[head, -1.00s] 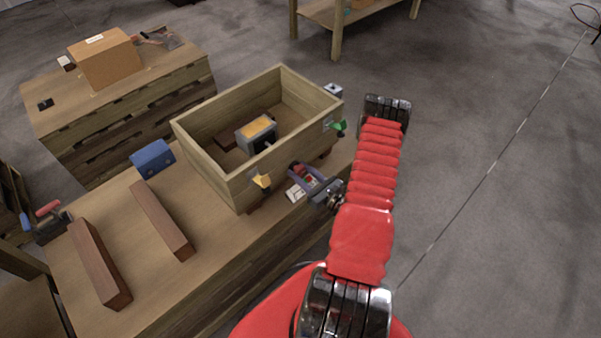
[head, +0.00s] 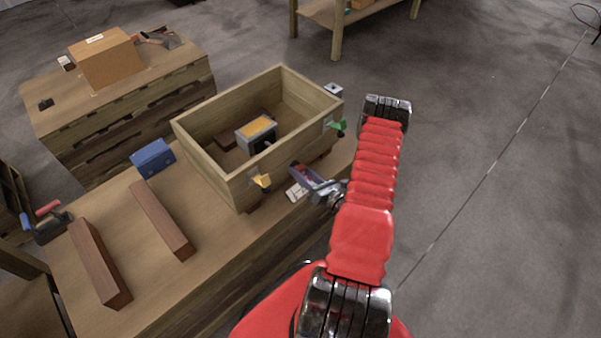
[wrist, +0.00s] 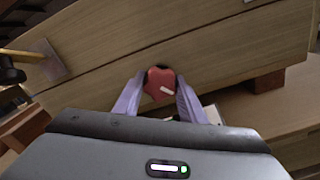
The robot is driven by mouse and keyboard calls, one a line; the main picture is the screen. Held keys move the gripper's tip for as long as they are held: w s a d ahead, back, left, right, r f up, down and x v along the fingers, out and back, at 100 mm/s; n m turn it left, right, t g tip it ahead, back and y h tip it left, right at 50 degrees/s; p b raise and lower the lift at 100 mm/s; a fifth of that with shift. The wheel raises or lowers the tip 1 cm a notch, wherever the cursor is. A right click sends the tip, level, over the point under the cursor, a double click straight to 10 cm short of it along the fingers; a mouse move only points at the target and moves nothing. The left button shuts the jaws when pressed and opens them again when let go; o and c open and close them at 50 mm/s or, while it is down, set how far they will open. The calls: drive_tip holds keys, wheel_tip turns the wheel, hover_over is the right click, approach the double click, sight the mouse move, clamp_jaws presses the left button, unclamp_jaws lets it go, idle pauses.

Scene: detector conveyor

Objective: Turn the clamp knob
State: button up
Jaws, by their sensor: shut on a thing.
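The clamp knob (wrist: 160,84) is red with a white mark and sits on the front wall of the open wooden box (head: 225,186). In the wrist view its white mark slants down to the right. My gripper (wrist: 160,90) has its two purple fingers shut on the knob, one on each side. In the head view my gripper (head: 308,178) is at the box's front wall, between a yellow latch (head: 262,181) and a green latch (head: 338,128).
A grey device with an orange top (head: 257,128) sits inside the box. A white card (head: 296,192) lies on the bench below my gripper. Two brown bars (head: 100,262) and a blue block (head: 152,157) are at the left. Open floor lies to the right.

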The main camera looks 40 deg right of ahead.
drive_tip(key=shift+d+m, duration=0.1)
drive_tip(key=shift+m, duration=0.2)
drive_tip(key=o, duration=1.1)
drive_tip(key=shift+c, duration=0.2)
drive_tip(key=shift+s, duration=0.1)
drive_tip(key=s, duration=1.3)
drive_tip(key=shift+s+d, duration=0.15)
drive_tip(key=shift+s, duration=0.2)
